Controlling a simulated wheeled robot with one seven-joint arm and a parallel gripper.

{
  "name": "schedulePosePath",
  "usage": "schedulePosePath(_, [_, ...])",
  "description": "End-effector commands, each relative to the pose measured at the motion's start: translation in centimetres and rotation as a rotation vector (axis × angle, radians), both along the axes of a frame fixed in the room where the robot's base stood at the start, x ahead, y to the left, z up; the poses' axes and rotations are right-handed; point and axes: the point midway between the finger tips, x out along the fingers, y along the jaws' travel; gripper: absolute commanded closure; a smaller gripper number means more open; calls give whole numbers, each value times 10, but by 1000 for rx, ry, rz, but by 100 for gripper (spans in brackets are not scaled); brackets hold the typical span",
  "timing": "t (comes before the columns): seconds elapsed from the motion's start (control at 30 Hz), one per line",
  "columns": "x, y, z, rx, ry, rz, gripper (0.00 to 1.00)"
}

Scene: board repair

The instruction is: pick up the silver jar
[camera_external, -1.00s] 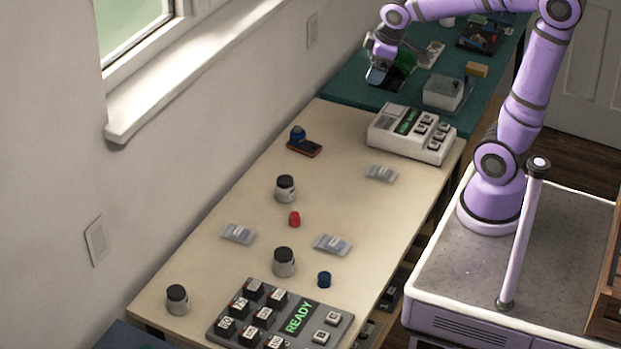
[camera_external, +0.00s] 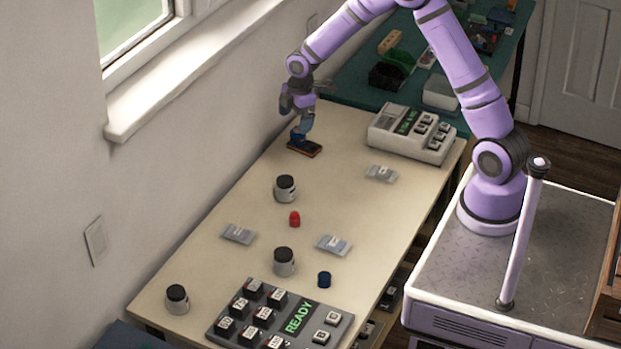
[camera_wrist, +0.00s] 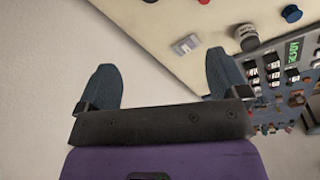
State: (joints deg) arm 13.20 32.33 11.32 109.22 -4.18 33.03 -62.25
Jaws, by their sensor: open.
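Several silver jars with black lids stand upright on the cream table. One is mid-table (camera_external: 285,190), one is nearer the front (camera_external: 284,263), and one is at the front left (camera_external: 177,301). A silver jar (camera_wrist: 247,40) also shows in the wrist view, right of my fingers; I cannot tell which one. My gripper (camera_external: 303,128) is behind the jars, near the wall side, just above a small dark and orange item (camera_external: 306,149). In the wrist view my gripper (camera_wrist: 160,62) has its blue-grey fingers wide apart with nothing between them.
A white keypad device (camera_external: 412,133) stands at the back right, and a grey READY keypad (camera_external: 320,313) at the front. A red cap (camera_external: 295,219), a blue cap (camera_external: 324,279) and several flat packets (camera_external: 333,244) lie between. The wall and window sill (camera_external: 200,80) run along the left.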

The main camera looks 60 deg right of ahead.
Motion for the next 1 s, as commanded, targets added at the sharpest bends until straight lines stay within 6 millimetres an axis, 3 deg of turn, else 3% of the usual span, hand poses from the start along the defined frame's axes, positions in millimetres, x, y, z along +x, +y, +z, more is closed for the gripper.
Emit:
schedulePosePath(0.03, [7, -2, -23, 9, 15, 28, 7])
schedulePosePath(0.2, [25, -6, -86, 37, 34, 129, 7])
schedulePosePath(0.4, [35, -8, -138, 61, 44, 210, 7])
schedulePosePath(0.77, [38, -6, -172, 70, 47, 236, 7])
schedulePosePath(1.0, [39, -1, -205, 70, 47, 234, 7])
